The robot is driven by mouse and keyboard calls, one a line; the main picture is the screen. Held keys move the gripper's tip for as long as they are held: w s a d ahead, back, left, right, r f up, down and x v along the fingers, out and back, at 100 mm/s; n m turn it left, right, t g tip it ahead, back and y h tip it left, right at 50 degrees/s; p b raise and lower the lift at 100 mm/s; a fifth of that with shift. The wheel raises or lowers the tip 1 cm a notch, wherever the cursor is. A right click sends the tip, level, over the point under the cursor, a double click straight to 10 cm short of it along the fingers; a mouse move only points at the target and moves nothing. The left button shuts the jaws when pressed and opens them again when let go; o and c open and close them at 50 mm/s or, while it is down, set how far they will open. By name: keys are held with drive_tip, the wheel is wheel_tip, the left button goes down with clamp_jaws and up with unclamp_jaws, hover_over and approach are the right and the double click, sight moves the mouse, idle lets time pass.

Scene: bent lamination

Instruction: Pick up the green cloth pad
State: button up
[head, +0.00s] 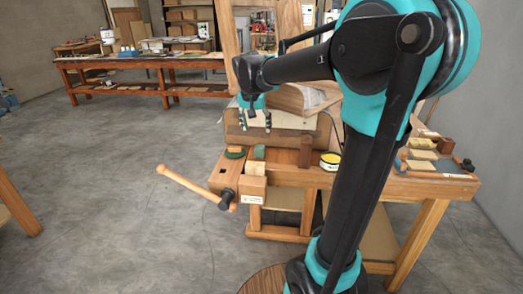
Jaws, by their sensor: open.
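A small dark green, rounded pad (235,153) lies at the left end of the workbench top (285,170), near the vise. It looks like the green cloth pad, but it is small in the head view and its texture cannot be made out. A grey-green block-like piece (259,152) stands just to its right. My gripper (256,122) points downward above and slightly right of the dark green pad. Its fingers are apart, with nothing between them, and it appears clear of the pad.
A wooden vise handle (180,186) sticks out at the bench's left front. A brown upright block (305,152) and a yellow-rimmed tin (330,161) stand to the right. Open floor lies left.

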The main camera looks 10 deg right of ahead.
sight(259, 147)
drive_tip(key=x, duration=1.4)
drive_tip(key=shift+s+a+f, duration=0.1)
drive_tip(key=shift+s, duration=0.1)
drive_tip(key=shift+c, duration=0.6)
drive_tip(key=c, duration=0.9)
